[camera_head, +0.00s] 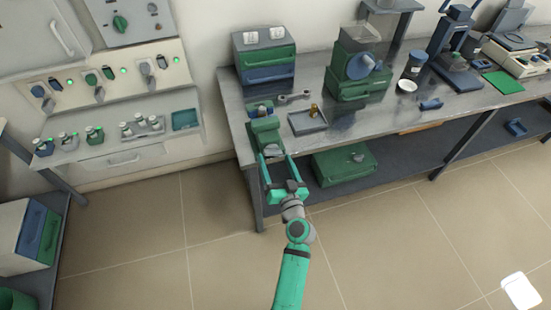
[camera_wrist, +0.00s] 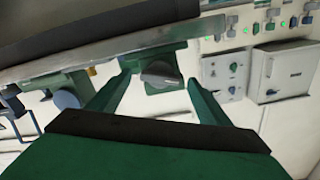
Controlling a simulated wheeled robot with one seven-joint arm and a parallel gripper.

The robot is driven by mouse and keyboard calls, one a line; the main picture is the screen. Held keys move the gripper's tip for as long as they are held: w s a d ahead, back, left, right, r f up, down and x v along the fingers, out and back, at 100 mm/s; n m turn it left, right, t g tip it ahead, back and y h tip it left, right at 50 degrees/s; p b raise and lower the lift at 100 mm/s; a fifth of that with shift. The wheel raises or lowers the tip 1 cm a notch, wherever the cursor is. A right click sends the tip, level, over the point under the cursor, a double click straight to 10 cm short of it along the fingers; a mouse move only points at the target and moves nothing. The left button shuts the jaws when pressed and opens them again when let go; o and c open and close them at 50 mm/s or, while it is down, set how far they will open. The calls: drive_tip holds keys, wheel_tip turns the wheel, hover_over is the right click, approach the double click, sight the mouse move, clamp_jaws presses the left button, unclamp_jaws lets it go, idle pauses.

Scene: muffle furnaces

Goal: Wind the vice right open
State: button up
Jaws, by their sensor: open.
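The green vice (camera_head: 265,131) is mounted at the left front corner of the metal bench. A blue part (camera_head: 261,108) sits behind it. In the wrist view the vice (camera_wrist: 153,58) shows green, with its grey handle (camera_wrist: 160,75) facing me. My gripper (camera_head: 276,158) is at the bench's front edge, just in front of the vice. Its two green fingers are spread, and in the wrist view the handle appears between the fingertips (camera_wrist: 159,82). I cannot tell whether they touch it, or how wide the vice jaws stand.
A grey tray (camera_head: 308,123) holding a small brass piece and a grey wrench (camera_head: 294,98) lie right of the vice. A blue-and-green drawer box (camera_head: 265,58) stands behind. A green case (camera_head: 344,164) is on the lower shelf.

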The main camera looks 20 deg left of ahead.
drive_tip(key=v, duration=0.8)
drive_tip(key=shift+s+d, duration=0.25)
drive_tip(key=shift+d, duration=0.05)
